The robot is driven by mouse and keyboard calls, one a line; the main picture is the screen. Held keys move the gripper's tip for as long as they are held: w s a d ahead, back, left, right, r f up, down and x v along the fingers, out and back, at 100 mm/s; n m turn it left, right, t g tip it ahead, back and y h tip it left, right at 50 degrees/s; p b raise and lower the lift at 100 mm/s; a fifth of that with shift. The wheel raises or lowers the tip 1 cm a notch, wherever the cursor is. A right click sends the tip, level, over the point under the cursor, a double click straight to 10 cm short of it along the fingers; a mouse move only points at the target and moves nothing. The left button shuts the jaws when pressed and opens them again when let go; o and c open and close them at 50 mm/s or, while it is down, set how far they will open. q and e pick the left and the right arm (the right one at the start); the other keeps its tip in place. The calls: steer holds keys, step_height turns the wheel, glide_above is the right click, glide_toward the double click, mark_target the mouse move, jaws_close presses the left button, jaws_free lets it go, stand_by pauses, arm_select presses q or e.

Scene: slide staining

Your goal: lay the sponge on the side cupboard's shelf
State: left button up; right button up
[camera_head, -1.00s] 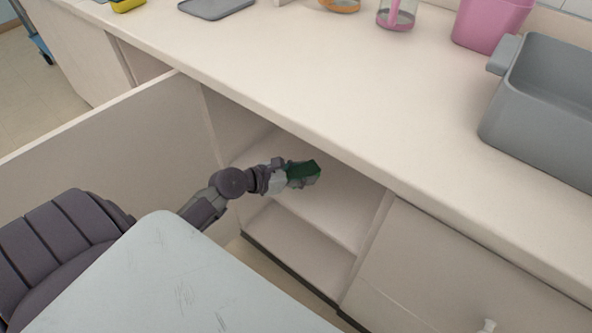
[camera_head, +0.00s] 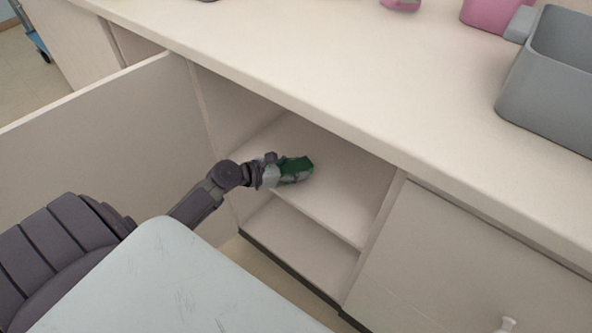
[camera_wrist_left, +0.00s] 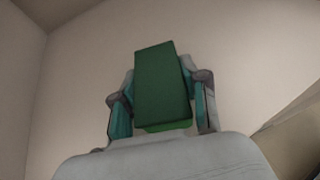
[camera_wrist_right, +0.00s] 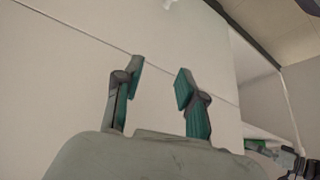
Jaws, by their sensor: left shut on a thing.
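The sponge (camera_head: 295,166) is a green block held between the fingers of my left gripper (camera_head: 288,174). In the left wrist view the sponge (camera_wrist_left: 163,88) shows as a dark green slab with a lighter green layer, between the two fingers (camera_wrist_left: 163,100). The side cupboard is open, and its shelf (camera_head: 335,205) lies below and around the gripper. I cannot tell whether the sponge touches the shelf. My right gripper (camera_wrist_right: 157,92) is open and empty in the right wrist view, facing pale cabinet fronts.
The open cupboard door (camera_head: 100,140) stands to the left of my left arm. The counter (camera_head: 330,70) overhangs the opening. A grey basin (camera_head: 550,95) and a pink container (camera_head: 488,14) stand on the counter. The lower compartment (camera_head: 300,245) is empty.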

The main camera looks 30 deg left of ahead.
steer(key=shift+w, duration=0.15)
arm_select(q)
steer(key=shift+f, duration=0.15)
steer(key=o, duration=0.9)
steer(key=shift+c, duration=0.2)
arm_select(e)
steer(key=shift+w+r, duration=0.15)
